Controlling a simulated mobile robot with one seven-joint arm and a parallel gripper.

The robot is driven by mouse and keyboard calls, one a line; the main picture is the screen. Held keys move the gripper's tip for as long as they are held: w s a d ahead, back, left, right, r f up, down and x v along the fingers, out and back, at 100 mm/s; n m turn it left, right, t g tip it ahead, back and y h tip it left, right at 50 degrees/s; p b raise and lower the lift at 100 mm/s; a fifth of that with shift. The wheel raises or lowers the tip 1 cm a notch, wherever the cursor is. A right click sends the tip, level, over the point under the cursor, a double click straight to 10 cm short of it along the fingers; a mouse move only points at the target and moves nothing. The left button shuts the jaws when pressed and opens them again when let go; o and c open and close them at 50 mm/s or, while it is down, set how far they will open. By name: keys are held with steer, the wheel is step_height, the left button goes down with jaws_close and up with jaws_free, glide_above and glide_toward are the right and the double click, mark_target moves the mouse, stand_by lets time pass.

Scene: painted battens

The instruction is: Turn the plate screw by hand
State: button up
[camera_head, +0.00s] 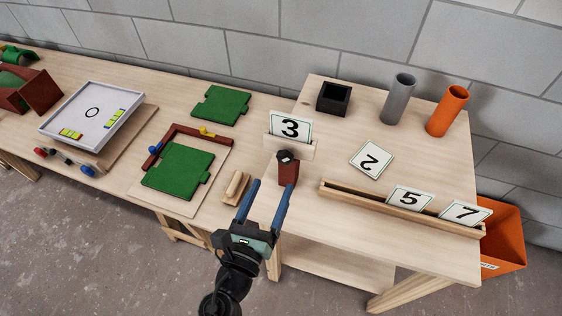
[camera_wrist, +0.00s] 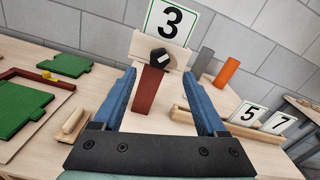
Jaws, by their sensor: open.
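A black knob with a white mark (camera_head: 284,155), which looks like the plate screw, sits at the top of a red-brown block (camera_head: 288,173). Behind it a white plate with a 3 (camera_head: 291,127) stands in a pale wooden holder (camera_head: 303,149). In the wrist view the knob (camera_wrist: 160,59) and block (camera_wrist: 149,92) show between and beyond my blue fingers. My gripper (camera_head: 272,186) is open and empty, on the near side of the block, fingers pointing at it. Whether a fingertip touches the block I cannot tell. The knob's thread is hidden.
A long wooden rack (camera_head: 340,196) with plates 5 and 7 is to the right.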

mark_target(283, 160)
steer(key=x, duration=0.7)
steer(key=shift+w, duration=0.15)
jaws_close()
